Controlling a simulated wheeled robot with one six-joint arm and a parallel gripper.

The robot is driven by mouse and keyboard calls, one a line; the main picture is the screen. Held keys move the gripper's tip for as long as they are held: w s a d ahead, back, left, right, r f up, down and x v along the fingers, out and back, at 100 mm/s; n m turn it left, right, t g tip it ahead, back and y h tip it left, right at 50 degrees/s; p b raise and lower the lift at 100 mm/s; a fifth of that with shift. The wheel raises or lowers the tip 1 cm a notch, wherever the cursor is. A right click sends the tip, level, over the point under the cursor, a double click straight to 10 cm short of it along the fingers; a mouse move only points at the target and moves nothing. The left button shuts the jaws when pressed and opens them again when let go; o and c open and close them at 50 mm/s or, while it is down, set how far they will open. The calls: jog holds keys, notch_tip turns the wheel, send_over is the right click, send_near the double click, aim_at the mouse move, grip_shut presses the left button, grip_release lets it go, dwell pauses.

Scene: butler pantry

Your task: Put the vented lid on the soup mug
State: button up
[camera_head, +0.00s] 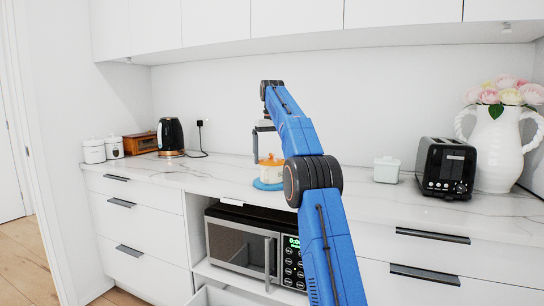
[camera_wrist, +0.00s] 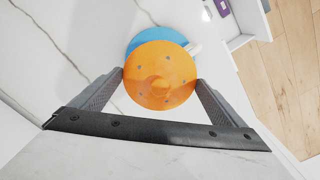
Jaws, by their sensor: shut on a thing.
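The vented lid (camera_wrist: 160,76) is a round orange disc with small holes and a middle knob. My gripper (camera_wrist: 161,80) is shut on it, one finger at each side of its rim. In the head view the orange lid (camera_head: 270,160) is at the top of the pale soup mug (camera_head: 270,175). I cannot tell whether it is seated or slightly above the rim. The mug stands on a round blue mat (camera_head: 266,185), which also shows past the lid in the wrist view (camera_wrist: 146,38). The lid hides most of the mug there.
A black kettle (camera_head: 171,136), white canisters (camera_head: 94,151) and a wooden bread box (camera_head: 141,143) stand at the left. A small pale container (camera_head: 386,170), a black toaster (camera_head: 446,168) and a flower vase (camera_head: 497,150) stand at the right. A microwave (camera_head: 255,248) is below the counter.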

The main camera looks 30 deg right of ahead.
jog(key=shift+f, duration=0.1)
dwell(0.8)
jog(key=o, duration=0.9)
jog(key=shift+s, duration=0.1)
